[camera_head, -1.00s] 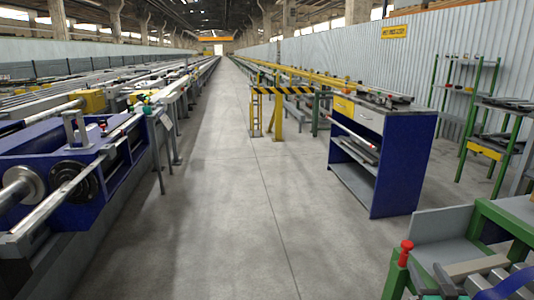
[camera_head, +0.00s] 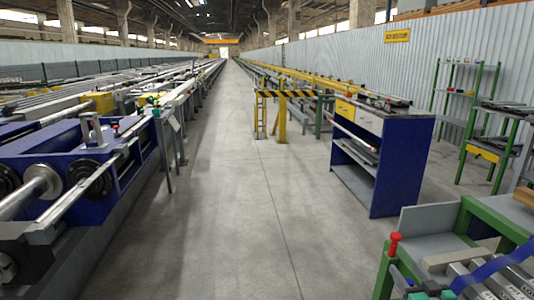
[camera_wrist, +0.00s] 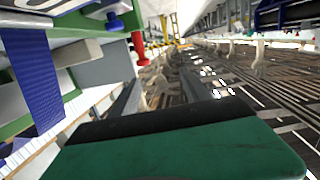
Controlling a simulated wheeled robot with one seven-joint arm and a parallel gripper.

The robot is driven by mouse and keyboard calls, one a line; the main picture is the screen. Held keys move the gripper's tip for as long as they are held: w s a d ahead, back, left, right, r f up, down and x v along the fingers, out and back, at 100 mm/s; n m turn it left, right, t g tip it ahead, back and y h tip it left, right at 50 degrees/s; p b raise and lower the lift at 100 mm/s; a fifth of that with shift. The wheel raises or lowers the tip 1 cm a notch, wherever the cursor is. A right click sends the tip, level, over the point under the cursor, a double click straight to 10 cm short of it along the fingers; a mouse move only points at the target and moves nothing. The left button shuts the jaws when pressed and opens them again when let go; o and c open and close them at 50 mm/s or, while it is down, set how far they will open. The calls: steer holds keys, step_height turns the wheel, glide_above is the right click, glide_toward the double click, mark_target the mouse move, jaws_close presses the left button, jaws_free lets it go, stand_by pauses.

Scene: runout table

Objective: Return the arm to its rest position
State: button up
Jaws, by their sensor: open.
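My gripper (camera_wrist: 160,78) shows in the wrist view. Its two grey fingers stand apart with nothing between them, beyond the green block with a dark edge at the bottom of that view. The arm does not show in the head view, so its overall pose is hidden. In the wrist view a green-framed bench with a blue strap (camera_wrist: 32,75) and a red knob (camera_wrist: 138,42) lies at the left, apart from the fingers.
The green bench (camera_head: 490,212) with its red knob stands at the near right in the head view. A blue cabinet (camera_head: 400,165) stands beyond it, and a blue machine (camera_head: 75,150) lines the left. A striped barrier (camera_head: 285,95) stands ahead. The grey aisle floor (camera_head: 240,210) is clear.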

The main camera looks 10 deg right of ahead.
steer(key=a+r+n+g+y+p, duration=0.2)
steer(key=a+r+g+p, duration=0.35)
steer(key=a, duration=0.55)
steer(key=a+r+n+g+y+p, duration=0.25)
steer(key=a+r+p, duration=0.45)
steer(key=a, duration=0.4)
steer(key=s+a+r+m+g+h+p, duration=0.1)
steer(key=s+a+r+p, duration=0.3)
steer(key=s, duration=0.4)
steer(key=s+a+r+m+g+h+p, duration=0.1)
steer(key=s+a+r+m+g+p, duration=0.1)
steer(key=s, duration=0.6)
step_height(320, 180, up, 2)
steer(key=a+g+p, duration=0.1)
steer(key=g+p, duration=0.1)
steer(key=p, duration=0.1)
steer(key=shift+a+r+h+p, duration=0.25)
steer(key=shift+a+h+p, duration=0.1)
